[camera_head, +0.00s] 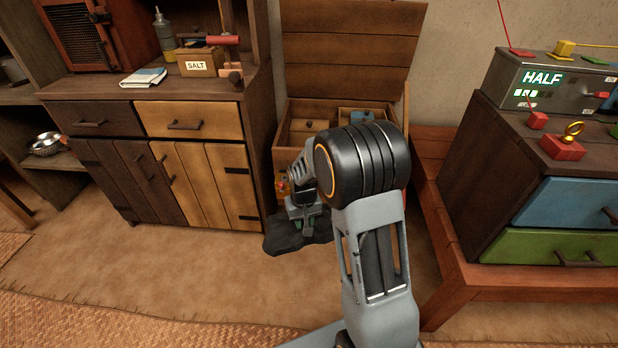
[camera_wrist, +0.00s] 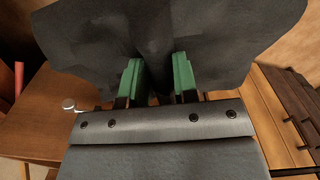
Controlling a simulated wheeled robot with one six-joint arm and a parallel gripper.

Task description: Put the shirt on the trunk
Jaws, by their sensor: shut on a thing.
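The shirt (camera_head: 284,236) is a dark grey cloth. In the head view it hangs in front of the trunk, partly hidden by my gripper (camera_head: 305,212). In the wrist view the shirt (camera_wrist: 215,45) spreads across the top, pinched between the green fingers of my gripper (camera_wrist: 159,80). The trunk (camera_head: 348,50) is a wooden chest against the wall with its lid raised. Compartments show inside it, and my arm hides much of its front. I cannot tell whether the shirt touches the trunk or the floor.
A wooden cabinet (camera_head: 190,105) stands left of the trunk, bearing a salt box (camera_head: 197,62) and a folded cloth (camera_head: 144,77). At right, a low wooden frame (camera_head: 545,283) carries a chest with blue and green drawers (camera_head: 570,204). The floor (camera_head: 190,270) at front left is clear.

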